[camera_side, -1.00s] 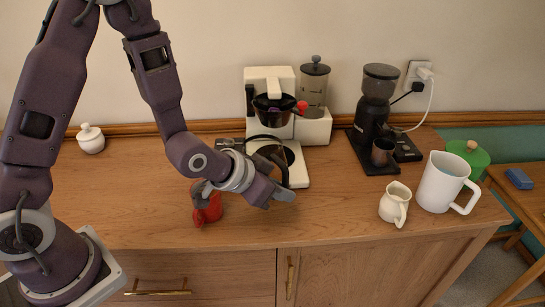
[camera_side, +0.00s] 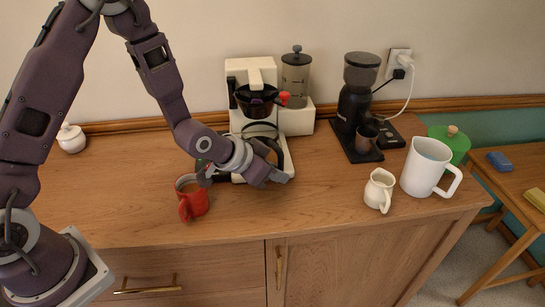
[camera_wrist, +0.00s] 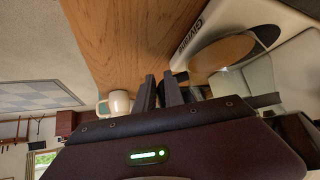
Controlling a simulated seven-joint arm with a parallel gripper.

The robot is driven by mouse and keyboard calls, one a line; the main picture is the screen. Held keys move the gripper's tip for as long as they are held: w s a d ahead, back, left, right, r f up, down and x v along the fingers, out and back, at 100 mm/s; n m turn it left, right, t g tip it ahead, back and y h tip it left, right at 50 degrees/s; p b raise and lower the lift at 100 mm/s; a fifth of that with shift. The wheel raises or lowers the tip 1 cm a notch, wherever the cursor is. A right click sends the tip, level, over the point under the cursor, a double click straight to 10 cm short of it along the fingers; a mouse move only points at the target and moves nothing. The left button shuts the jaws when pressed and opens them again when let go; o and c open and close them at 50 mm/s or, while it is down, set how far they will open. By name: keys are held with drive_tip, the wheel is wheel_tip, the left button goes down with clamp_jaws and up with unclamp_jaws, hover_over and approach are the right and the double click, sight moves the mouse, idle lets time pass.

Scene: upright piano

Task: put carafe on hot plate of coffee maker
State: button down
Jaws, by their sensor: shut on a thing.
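The coffee maker (camera_side: 237,73) is white with a black filter basket and a red-tipped handle, at the back middle of the counter. The carafe (camera_side: 272,153), dark-rimmed with brown showing inside, is at the front of the coffee maker, over its white base. My gripper (camera_side: 278,178) is shut on the carafe from the front; my wrist hides much of it. Contact between carafe and hot plate cannot be told. In the wrist view my gripper's fingers (camera_wrist: 160,93) are close together, with the white lettered base (camera_wrist: 212,25) above right.
A red mug (camera_side: 187,204) stands left of my wrist. A grinder (camera_side: 355,105), a small cream jug (camera_side: 379,190), a large white mug (camera_side: 420,168) and a green container (camera_side: 452,147) stand to the right. A white lidded pot (camera_side: 71,139) is far left. The counter between is clear.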

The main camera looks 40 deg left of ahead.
sight(276, 160)
drive_tip(key=w+a, duration=0.4)
drive_tip(key=shift+w+a, duration=0.25)
drive_tip(key=shift+w, duration=0.05)
drive_tip(key=shift+f, duration=0.25)
drive_tip(key=shift+s+d+f, duration=0.1)
drive_tip(key=c, duration=1.4)
unclamp_jaws()
drive_tip(key=shift+c, duration=0.2)
